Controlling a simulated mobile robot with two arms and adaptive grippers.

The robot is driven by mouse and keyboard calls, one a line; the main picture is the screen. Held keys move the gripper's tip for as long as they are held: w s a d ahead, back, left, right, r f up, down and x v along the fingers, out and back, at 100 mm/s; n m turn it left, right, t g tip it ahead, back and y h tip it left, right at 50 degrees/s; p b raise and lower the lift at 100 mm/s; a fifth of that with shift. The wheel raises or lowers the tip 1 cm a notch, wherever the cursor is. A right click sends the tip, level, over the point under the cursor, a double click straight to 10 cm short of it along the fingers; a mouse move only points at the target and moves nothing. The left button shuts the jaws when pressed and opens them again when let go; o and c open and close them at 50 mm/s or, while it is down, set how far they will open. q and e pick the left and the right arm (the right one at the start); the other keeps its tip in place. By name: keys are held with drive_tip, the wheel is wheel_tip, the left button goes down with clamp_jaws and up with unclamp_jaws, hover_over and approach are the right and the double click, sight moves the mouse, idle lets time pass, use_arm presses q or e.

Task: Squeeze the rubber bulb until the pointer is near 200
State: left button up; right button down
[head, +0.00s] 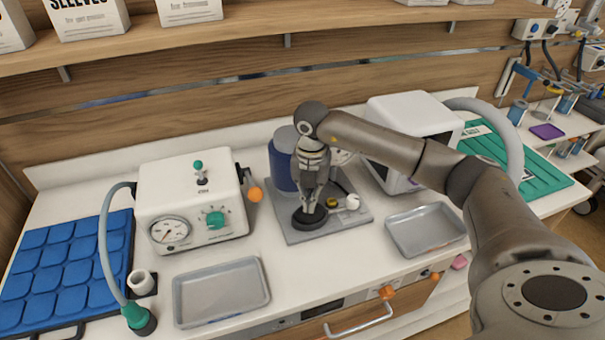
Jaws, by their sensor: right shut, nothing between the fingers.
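A dark, round thing that looks like the rubber bulb (311,221) sits on a grey board (297,236) in the middle of the counter. My right gripper (310,208) points straight down over it with its fingers shut and empty. The fingertips are at the bulb's top; I cannot tell whether they press on it. A pale round dial (341,157) shows partly behind my right arm, beside a blue cylinder (282,165); its pointer is not readable. My left gripper is not in view.
A white machine (192,190) with another gauge (169,231) and a hose stands to the left. Grey trays (221,292) (425,230) lie on either side in front. A white box (410,112) stands behind my right arm. A shelf (250,30) overhangs the back.

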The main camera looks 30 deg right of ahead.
drive_tip(key=shift+f+b, duration=0.8)
drive_tip(key=shift+f, duration=0.35)
drive_tip(key=shift+r+p, duration=0.8)
drive_tip(key=shift+r, duration=0.4)
drive_tip(key=shift+f, duration=0.15)
drive_tip(key=shift+f+b, duration=0.9)
drive_tip(key=shift+f, duration=0.15)
drive_tip(key=shift+r+p, duration=0.8)
drive_tip(key=shift+r, duration=0.4)
